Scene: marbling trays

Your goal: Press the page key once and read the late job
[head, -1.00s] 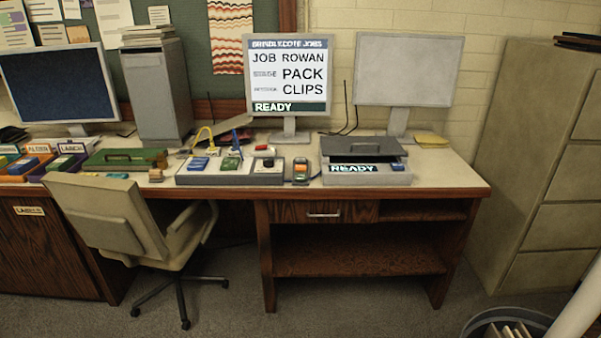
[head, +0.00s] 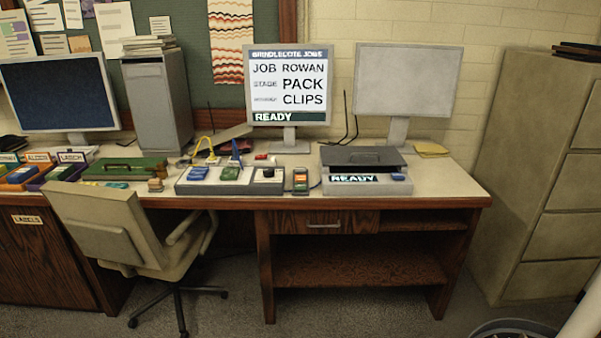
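The lit job screen (head: 290,85) stands at the back of the desk. It reads "JOB ROWAN", "PACK", "CLIPS" and "READY" on a green band; the small row labels are hard to read. A grey device (head: 340,187) below it to the right has a small display reading "READY" (head: 353,179) and a blue key (head: 398,177) on its front. I cannot read any label on that key. Neither of my grippers is in view.
A grey tray (head: 215,188) holds blue and green items and a dark round part. A chair (head: 112,225) stands at the desk's left. A filing cabinet (head: 535,180) stands right; a bin (head: 510,327) shows below.

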